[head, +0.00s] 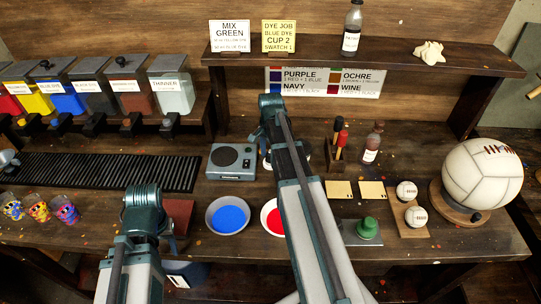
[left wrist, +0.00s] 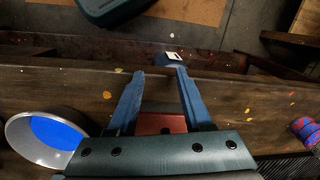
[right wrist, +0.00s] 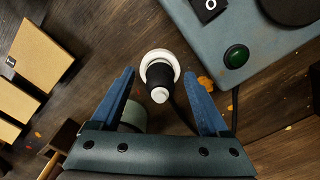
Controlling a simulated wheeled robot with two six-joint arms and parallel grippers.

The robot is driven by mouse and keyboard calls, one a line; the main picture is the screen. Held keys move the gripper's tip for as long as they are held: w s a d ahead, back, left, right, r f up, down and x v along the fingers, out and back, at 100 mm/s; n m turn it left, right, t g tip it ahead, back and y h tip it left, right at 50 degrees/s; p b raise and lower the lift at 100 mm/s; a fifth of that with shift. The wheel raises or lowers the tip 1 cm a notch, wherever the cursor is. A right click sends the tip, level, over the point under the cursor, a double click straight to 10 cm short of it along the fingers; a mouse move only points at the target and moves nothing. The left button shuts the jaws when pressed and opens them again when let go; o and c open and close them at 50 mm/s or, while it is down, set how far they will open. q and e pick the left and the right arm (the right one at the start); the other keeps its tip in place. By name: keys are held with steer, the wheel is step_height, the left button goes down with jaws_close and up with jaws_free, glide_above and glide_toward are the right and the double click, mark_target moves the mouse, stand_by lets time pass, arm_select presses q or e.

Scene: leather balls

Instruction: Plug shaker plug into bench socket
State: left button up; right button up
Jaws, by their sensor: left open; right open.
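The shaker (head: 232,161) is a grey-green box with a round top plate, at mid bench in the head view. Its corner with a green button (right wrist: 236,57) shows in the right wrist view. The plug (right wrist: 160,78), black with a white tip, stands over a white round socket (right wrist: 151,57); I cannot tell whether it is seated. A dark cable runs near it. My right gripper (right wrist: 159,73) is open, its fingers on either side of the plug in that view, not visibly touching it. My left gripper (left wrist: 160,72) is open and empty near the bench's front edge.
A bowl of blue dye (head: 228,215) and one of red dye (head: 270,216) stand at the front. A dark red block (left wrist: 160,123) lies below my left gripper. Bottles, note cards and a large ball (head: 482,172) are to the right. A black ribbed rack (head: 100,171) is left.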

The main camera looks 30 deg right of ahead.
mark_target(270, 152)
steer(key=shift+r, duration=0.1)
step_height(270, 152, up, 14)
steer(key=p, duration=1.3)
steer(key=shift+f+p, duration=0.2)
steer(key=shift+p, duration=0.2)
steer(key=s+a+f+n+b, duration=0.1)
steer(key=s+a+n, duration=0.4)
steer(key=a, duration=0.5)
steer(key=s+a+f+n+b, duration=0.2)
steer(key=s+a+n, duration=0.4)
steer(key=a, duration=0.4)
steer(key=s+a+f+n+h+b, duration=0.1)
steer(key=s+a+n, duration=0.4)
steer(key=a+n, duration=0.3)
steer(key=shift+s+a+f+b, duration=0.25)
steer(key=shift+a+f+b, duration=0.15)
steer(key=shift+a, duration=0.85)
